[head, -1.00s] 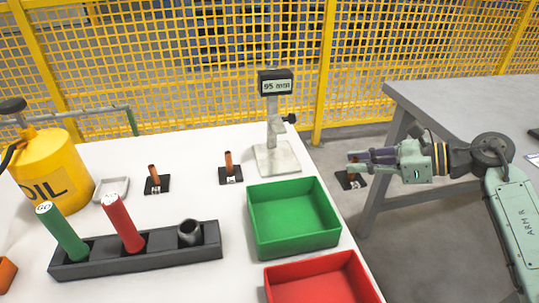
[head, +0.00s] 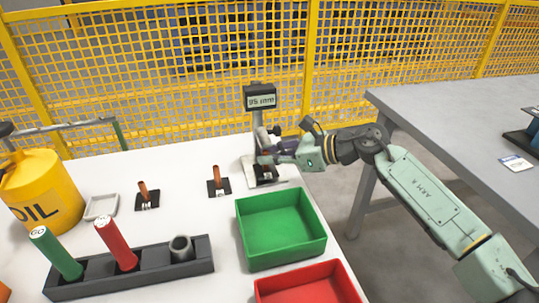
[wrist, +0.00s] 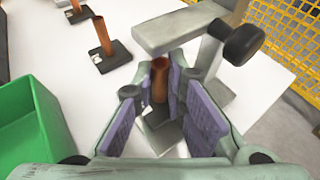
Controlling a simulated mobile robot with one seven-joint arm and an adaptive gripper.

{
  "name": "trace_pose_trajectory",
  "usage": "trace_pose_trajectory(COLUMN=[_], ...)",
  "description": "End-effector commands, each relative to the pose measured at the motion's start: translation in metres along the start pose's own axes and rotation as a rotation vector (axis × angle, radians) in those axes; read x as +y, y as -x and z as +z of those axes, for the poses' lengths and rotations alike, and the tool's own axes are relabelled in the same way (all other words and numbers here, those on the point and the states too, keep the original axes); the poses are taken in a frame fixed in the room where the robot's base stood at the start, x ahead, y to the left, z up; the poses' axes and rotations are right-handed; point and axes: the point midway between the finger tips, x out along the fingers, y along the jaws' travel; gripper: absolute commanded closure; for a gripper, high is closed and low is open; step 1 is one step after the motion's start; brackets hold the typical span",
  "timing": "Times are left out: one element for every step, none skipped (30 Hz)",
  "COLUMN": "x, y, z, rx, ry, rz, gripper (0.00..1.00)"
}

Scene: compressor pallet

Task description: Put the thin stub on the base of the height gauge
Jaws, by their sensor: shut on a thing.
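The height gauge (head: 260,97) stands at the back right of the white table, its display reading about 95 mm. Its pale base (head: 248,172) is partly hidden by my gripper (head: 270,152). My gripper is shut on a thin copper-brown stub with a dark square foot, the thin stub (wrist: 160,78), held upright between the purple finger pads. In the wrist view the stub is in front of the gauge's measuring arm (wrist: 178,32) and over or on its base (wrist: 215,98). I cannot tell whether the foot touches the base.
Two similar stubs (head: 143,188) (head: 216,177) stand on dark feet to the left. A green bin (head: 282,259) and a red bin (head: 310,272) lie in front. A dark rack (head: 206,262) holds tubes. A yellow oil can (head: 40,190) stands left; a yellow fence (head: 190,90) is behind.

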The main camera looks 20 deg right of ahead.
Motion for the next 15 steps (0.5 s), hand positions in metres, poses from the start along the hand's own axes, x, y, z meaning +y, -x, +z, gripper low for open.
trace_pose_trajectory(x=[0.000, -0.001, -0.001, 0.000, 0.000, 0.000, 0.000, 0.000, 0.000, 0.000, 0.000, 0.000, 0.000, 0.000, 0.000], y=[-0.005, -0.003, -0.004, -0.004, -0.005, -0.005, -0.005, -0.005, -0.005, -0.005, -0.005, -0.006, -0.006, -0.006, -0.007], z=[0.004, 0.002, -0.001, -0.003, -0.003, -0.004, -0.004, -0.004, -0.004, -0.004, -0.004, -0.005, -0.007, -0.007, -0.008], rx=[0.000, 0.000, 0.000, -0.001, -0.001, -0.001, -0.001, -0.001, -0.001, -0.001, -0.001, -0.001, -0.001, -0.001, -0.001], ry=[0.000, -0.002, -0.002, -0.002, -0.002, -0.001, -0.001, -0.001, -0.001, 0.000, 0.000, 0.000, 0.000, 0.000, 0.000], rz=[0.000, -0.002, -0.003, -0.002, -0.002, -0.002, -0.002, -0.002, -0.002, -0.002, -0.002, -0.002, -0.002, -0.002, -0.002], gripper=[1.00, 1.00, 1.00, 1.00, 1.00, 1.00, 1.00, 1.00, 1.00, 1.00, 1.00, 1.00, 1.00, 1.00, 1.00])
